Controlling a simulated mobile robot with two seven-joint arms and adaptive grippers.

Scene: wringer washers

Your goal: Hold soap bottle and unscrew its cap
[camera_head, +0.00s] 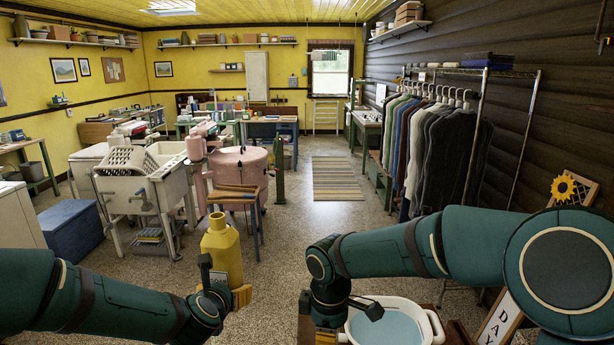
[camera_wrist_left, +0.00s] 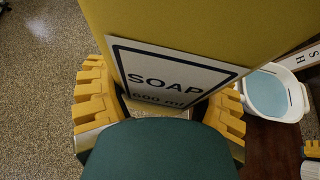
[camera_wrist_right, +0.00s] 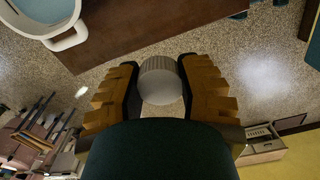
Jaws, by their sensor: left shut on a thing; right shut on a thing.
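The yellow soap bottle (camera_head: 222,252) stands upright in my left gripper (camera_head: 224,294), above the floor at the front. Its neck is bare, with no cap on it in the head view. In the left wrist view, the bottle (camera_wrist_left: 200,32) and its white "SOAP" label fill the space between the fingers of my left gripper (camera_wrist_left: 159,108). A grey-white ribbed cap (camera_wrist_right: 160,82) sits between the shut fingers of my right gripper (camera_wrist_right: 160,92) in the right wrist view, apart from the bottle. The cap is hidden in the head view, where my right arm is right of the bottle.
A white basin (camera_head: 436,326) with pale blue contents stands on a brown wooden surface (camera_wrist_right: 130,38) near my right gripper. A wringer washer (camera_head: 240,168), a blue chest (camera_head: 72,228) and a clothes rack (camera_head: 480,130) stand farther off. The central floor is clear.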

